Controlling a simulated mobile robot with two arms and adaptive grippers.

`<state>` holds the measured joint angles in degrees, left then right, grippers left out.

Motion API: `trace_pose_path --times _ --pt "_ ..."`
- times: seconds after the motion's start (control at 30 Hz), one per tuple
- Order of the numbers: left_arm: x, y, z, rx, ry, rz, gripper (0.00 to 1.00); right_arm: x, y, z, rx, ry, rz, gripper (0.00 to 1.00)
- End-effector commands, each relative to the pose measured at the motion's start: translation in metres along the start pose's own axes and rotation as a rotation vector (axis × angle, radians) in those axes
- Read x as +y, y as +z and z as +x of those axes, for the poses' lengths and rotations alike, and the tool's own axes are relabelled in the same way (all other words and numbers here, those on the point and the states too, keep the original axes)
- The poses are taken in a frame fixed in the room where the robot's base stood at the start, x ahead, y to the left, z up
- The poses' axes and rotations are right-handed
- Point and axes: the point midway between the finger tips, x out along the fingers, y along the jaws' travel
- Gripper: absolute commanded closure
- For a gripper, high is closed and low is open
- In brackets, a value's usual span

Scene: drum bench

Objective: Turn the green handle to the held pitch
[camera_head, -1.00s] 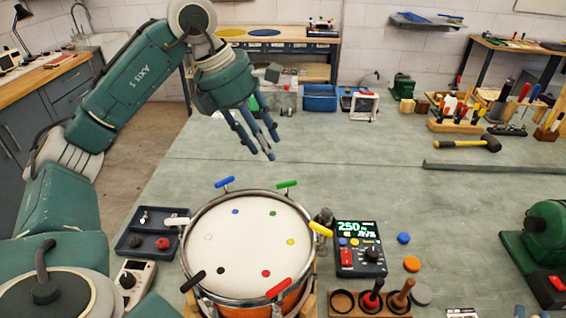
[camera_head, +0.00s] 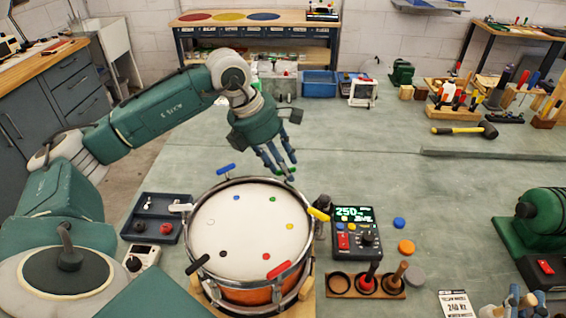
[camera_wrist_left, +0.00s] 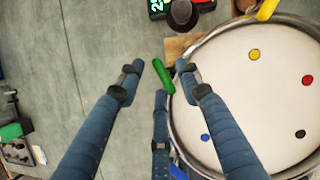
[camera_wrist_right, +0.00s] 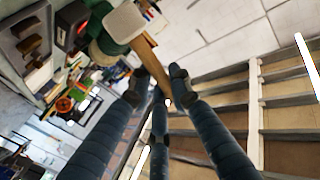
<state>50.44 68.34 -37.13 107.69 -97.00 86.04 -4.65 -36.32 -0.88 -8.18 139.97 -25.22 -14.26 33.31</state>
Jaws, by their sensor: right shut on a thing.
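The drum (camera_head: 250,240) stands on the bench with coloured handles around its rim. The green handle (camera_wrist_left: 164,78) is at the rim's far side; in the head view the fingers mostly hide it. My left gripper (camera_wrist_left: 159,70) is open, with its fingers spread on both sides of the green handle; I cannot tell whether they touch it. The tuner box (camera_head: 357,232) shows 250 on its screen. A card (camera_head: 458,303) reads 240 Hz. My right gripper (camera_wrist_right: 162,85) is shut on a wooden-handled tool (camera_wrist_right: 146,58) with a pale head; it shows partly at the head view's lower right.
Blue (camera_head: 225,170), yellow (camera_head: 318,214), red (camera_head: 279,269), black (camera_head: 197,264) and white handles ring the drum. A wooden holder (camera_head: 392,291) stands right of the drum. A dark tray (camera_head: 153,216) lies left.

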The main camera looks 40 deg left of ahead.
Motion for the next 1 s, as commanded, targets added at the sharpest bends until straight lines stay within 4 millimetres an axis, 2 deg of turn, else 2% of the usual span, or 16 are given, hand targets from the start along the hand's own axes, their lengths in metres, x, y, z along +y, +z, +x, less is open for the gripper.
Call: trace_pose_path --times 0.07,0.23,0.27,0.67,1.0 --pt "-0.0001 0.0000 0.0000 0.000 0.000 0.000 0.65 0.0000 -0.0001 0.0000 0.001 0.000 0.000 1.00" --pt "-0.0001 0.0001 -0.0003 0.000 0.000 0.000 0.96 0.0000 -0.0001 0.0000 0.001 0.000 0.000 1.00" --pt "0.0000 0.0001 -0.0003 0.000 0.000 0.000 1.00 0.0000 -0.0001 0.0000 0.001 0.000 0.000 1.00" --pt "0.0007 0.0007 -0.0003 -0.002 -0.019 0.043 1.00 0.0006 0.0023 0.0000 0.000 0.000 0.000 1.00" --pt "0.0025 0.0031 -0.0003 -0.005 -0.105 0.254 1.00 0.0021 0.0081 -0.0001 0.001 0.000 0.000 1.00"
